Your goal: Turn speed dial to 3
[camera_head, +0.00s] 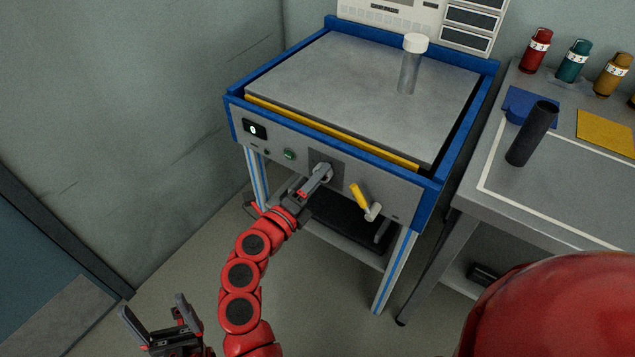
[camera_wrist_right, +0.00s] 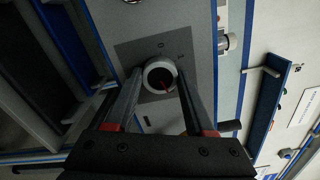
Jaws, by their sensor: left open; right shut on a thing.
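The speed dial (camera_head: 325,169) is a round grey knob on a dark square plate on the front panel of the blue-framed machine (camera_head: 410,188). My right gripper (camera_head: 322,172) is shut on it. In the right wrist view the dial (camera_wrist_right: 160,77) sits between the two fingers, with a red pointer mark on its face. Small marks around it are too blurred to read fully. My left gripper (camera_head: 152,318) is open and empty, low at the left, far from the panel.
A clear capped jar (camera_head: 410,65) stands on the machine's top plate. A bench (camera_head: 560,200) at right holds a dark cylinder (camera_head: 532,133) and several bottles. Floor at left is clear.

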